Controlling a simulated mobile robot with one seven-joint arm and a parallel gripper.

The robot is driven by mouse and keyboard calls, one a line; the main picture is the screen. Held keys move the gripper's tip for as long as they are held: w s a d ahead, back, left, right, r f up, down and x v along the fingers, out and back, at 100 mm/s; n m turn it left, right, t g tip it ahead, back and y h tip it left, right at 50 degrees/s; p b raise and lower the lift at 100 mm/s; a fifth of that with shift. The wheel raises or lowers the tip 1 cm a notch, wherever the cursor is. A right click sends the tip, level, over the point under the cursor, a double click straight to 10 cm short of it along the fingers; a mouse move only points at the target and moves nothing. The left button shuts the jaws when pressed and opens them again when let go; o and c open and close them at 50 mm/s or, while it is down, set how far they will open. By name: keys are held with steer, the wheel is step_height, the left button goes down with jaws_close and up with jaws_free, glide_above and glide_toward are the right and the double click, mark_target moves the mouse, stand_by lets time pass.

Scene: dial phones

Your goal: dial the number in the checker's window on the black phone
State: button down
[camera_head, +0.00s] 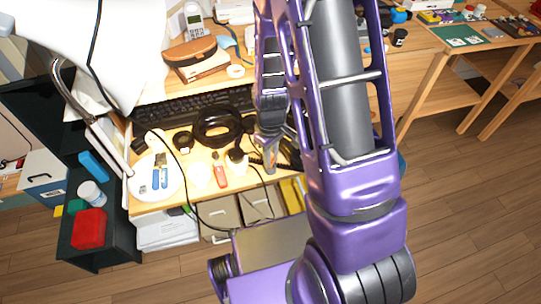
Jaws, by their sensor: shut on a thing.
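My gripper (270,170) points down over the front of the wooden desk, right of centre. Its fingertips are together; what is between them is too small to make out. A dark object (289,152), possibly the black phone, shows just right of my gripper, largely hidden behind my arm. A dark coiled cord (255,161) lies just left of the fingertips. A pale handset with a keypad (194,19) stands on the raised shelf at the back. I cannot pick out the checker's window or any number in it.
The desk (205,194) is crowded. A lamp stem (95,120) stands left. Floor (460,215) is free at right.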

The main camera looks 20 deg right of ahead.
steer(key=shift+f, duration=0.3)
steer(key=c, duration=0.8)
jaws_free()
steer(key=shift+o, duration=0.2)
step_height(320, 180, up, 18)
steer(key=p, duration=0.4)
steer(key=shift+f, duration=0.25)
